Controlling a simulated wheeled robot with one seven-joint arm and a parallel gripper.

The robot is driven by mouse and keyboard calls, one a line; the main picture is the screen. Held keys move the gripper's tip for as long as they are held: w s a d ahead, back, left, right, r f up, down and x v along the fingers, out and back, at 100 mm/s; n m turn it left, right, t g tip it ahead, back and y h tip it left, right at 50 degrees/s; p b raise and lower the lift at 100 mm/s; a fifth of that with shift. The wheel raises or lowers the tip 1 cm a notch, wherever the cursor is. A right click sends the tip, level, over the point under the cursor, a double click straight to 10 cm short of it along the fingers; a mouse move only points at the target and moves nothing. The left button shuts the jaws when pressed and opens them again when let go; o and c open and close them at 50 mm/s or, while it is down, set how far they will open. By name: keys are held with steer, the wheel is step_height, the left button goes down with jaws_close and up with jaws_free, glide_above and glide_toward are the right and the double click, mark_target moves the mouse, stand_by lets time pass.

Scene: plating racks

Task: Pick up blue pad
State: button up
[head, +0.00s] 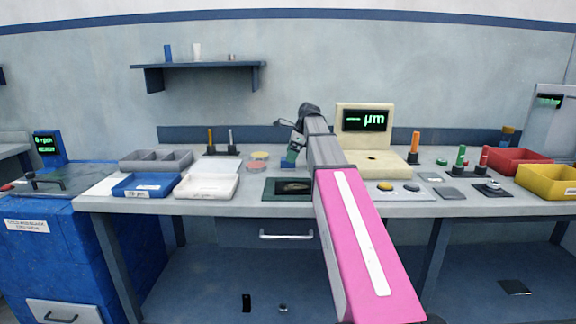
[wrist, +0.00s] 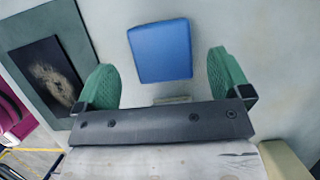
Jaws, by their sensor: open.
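The blue pad (wrist: 160,50) is a flat rounded square on the pale bench top. In the wrist view it lies ahead of and between the two green fingers of my gripper (wrist: 163,80), with clear gaps on both sides. My gripper is open and empty. In the head view my gripper (head: 293,150) hangs over the back part of the bench, and a bit of the blue pad (head: 287,163) shows beneath it, mostly hidden.
A dark framed mat (head: 270,194) lies just in front of the pad. A cream gauge with a green display (head: 350,145) stands close on the right. A white tray (head: 207,196) and blue tray (head: 146,195) sit left. Red (head: 508,155) and yellow bins (head: 545,188) stand right.

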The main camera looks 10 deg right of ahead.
steer(key=x, duration=0.4)
steer(key=shift+w+d, duration=0.1)
steer(key=shift+d, duration=0.05)
steer(key=c, duration=1)
steer(key=shift+r, duration=0.1)
steer(key=shift+r, duration=0.6)
step_height(320, 180, up, 3)
steer(key=shift+f, duration=0.2)
steer(key=s+a+r, duration=0.2)
steer(key=s, duration=0.1)
steer(key=s+a+r, duration=0.2)
steer(key=s+a, duration=0.1)
steer(key=s+a+r, duration=0.2)
steer(key=s+r, duration=0.1)
steer(key=shift+a, duration=0.3)
